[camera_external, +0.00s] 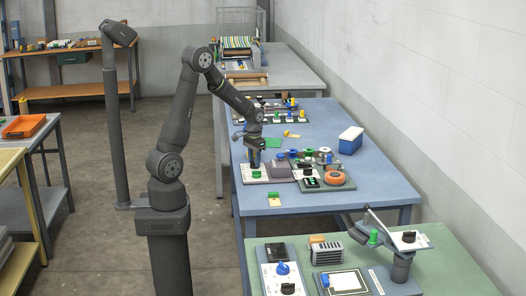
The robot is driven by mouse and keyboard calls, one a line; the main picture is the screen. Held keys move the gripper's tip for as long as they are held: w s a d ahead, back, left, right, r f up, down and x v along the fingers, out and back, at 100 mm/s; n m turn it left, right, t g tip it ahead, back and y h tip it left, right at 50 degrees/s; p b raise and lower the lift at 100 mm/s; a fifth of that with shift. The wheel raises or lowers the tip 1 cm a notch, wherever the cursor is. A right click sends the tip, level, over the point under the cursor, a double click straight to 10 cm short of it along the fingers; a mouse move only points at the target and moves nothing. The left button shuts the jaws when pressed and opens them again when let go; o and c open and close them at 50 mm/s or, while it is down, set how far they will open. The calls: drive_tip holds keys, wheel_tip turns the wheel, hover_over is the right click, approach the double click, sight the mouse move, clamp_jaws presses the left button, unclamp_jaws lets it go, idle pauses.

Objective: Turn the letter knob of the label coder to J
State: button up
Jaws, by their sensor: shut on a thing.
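My gripper (254,158) points straight down over a white-topped panel (247,180) at the near left of the blue table. It is shut on a small knob at the back of that panel; the jaws mostly hide the knob. A green knob (256,175) stands on the same panel, just in front of my gripper. This panel looks like the label coder, but its lettering is too small to read. I cannot tell which letter the held knob points to.
Right of the panel are a dark device with a green knob (311,182), an orange ring (334,178) and several small parts. A blue-and-white box (351,140) stands farther right. A green table (440,270) with other devices is in front. The blue table's front is mostly clear.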

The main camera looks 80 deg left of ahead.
sight(254, 162)
drive_tip(key=o, duration=1)
wheel_tip(254, 162, up, 18)
drive_tip(key=shift+f, duration=0.25)
wheel_tip(254, 162, down, 18)
drive_tip(key=shift+r, duration=0.2)
idle(0.5)
drive_tip(key=shift+r, duration=0.1)
